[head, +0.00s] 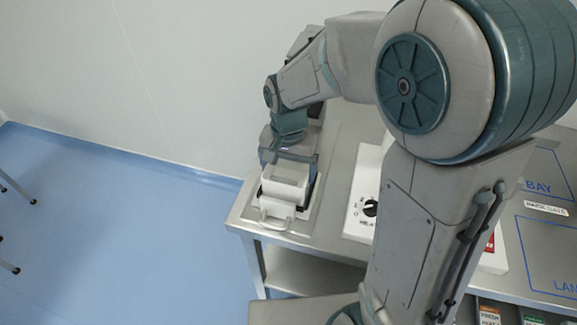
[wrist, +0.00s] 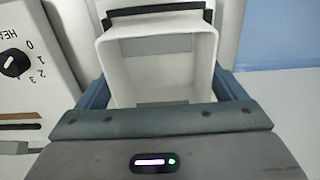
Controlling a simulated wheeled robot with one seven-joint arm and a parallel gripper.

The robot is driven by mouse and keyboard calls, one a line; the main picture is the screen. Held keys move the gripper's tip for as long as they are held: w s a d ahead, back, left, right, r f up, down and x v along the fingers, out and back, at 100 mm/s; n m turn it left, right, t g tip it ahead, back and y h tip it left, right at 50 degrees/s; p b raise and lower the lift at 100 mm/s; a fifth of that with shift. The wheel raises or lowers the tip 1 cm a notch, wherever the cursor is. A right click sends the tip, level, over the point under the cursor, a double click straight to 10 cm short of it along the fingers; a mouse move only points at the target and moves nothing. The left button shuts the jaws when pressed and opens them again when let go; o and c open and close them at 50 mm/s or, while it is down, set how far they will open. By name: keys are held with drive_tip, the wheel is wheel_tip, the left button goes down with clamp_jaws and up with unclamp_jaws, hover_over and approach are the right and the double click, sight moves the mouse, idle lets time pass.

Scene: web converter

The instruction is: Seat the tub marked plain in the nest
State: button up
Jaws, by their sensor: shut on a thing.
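A white open-topped tub (head: 287,183) is at the left end of the steel bench, with a handle low on its near side. In the wrist view the tub (wrist: 158,72) looks empty inside, with a grey strip on its wall. My gripper (head: 288,163) is shut on it, with blue fingers (wrist: 163,92) along two opposite sides. No marking reading plain is legible. A dark-edged holder, perhaps the nest (wrist: 150,13), shows past the tub's far rim in the wrist view. I cannot tell whether the tub rests fully down in it.
A white control box with a black dial (head: 370,208) stands right of the tub; its dial (wrist: 14,63) also shows in the wrist view. Blue-outlined areas (head: 545,245) mark the bench's right side. My arm hides the bench middle. Open blue floor (head: 120,230) lies left.

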drive_tip(key=shift+f, duration=0.1)
drive_tip(key=shift+f, duration=0.15)
drive_tip(key=o, duration=0.8)
wheel_tip(320, 180, up, 12)
drive_tip(key=r, duration=0.1)
drive_tip(key=shift+s+d+f+n+t, duration=0.5)
drive_tip(key=shift+s+d+f+n, duration=0.2)
drive_tip(key=shift+s+d, duration=1.35)
drive_tip(key=shift+s+d+f+n+t, duration=0.5)
drive_tip(key=shift+s+d+f+n, duration=0.25)
drive_tip(key=shift+s+d, duration=1.35)
drive_tip(key=shift+s+d+f+n+t, duration=0.55)
drive_tip(key=shift+s+d+f, duration=0.25)
drive_tip(key=shift+s+d, duration=1.25)
drive_tip(key=shift+s+a, duration=0.15)
drive_tip(key=shift+a, duration=0.05)
